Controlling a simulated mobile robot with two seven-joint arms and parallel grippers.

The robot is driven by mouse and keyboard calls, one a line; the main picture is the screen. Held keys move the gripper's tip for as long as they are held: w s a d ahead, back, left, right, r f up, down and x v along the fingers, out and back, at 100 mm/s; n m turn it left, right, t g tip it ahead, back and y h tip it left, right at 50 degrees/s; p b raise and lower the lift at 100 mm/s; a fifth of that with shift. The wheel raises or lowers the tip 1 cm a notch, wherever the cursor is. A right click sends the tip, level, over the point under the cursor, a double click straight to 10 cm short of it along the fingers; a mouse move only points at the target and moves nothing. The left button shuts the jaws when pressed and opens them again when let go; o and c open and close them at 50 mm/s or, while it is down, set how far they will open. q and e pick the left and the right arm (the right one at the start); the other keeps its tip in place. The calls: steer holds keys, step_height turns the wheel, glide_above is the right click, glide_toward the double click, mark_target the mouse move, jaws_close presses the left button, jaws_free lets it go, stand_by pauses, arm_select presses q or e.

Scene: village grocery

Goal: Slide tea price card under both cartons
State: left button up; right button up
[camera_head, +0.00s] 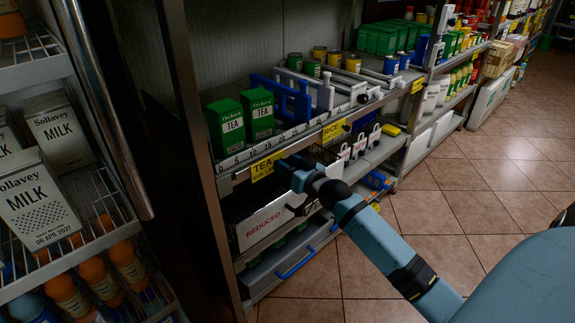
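Two green tea cartons stand upright side by side on the shelf at its left end, the left carton (226,127) and the right carton (258,114). The yellow tea price card (266,166) is at the shelf's front edge, below and in front of the cartons. It faces outward. My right gripper (284,166) comes in from the lower right, its dark tip at the card's right edge. Its fingers are dark and small, so I cannot tell whether they are open or grip the card. My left gripper is not in view.
A numbered strip (270,146) runs along the shelf edge. A yellow rice card (334,131) is further right. A blue frame (293,99) and a scale-like rack stand right of the cartons. A box marked REDUCED (262,222) sits below. A milk fridge fills the left; the tiled floor is clear.

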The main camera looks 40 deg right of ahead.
steer(key=shift+s, duration=0.15)
arm_select(q)
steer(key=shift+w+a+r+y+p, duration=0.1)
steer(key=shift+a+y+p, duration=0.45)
steer(key=shift+p, duration=1.25)
arm_select(e)
steer(key=s+d, duration=0.1)
steer(key=s, duration=1.2)
steer(key=shift+s, duration=0.25)
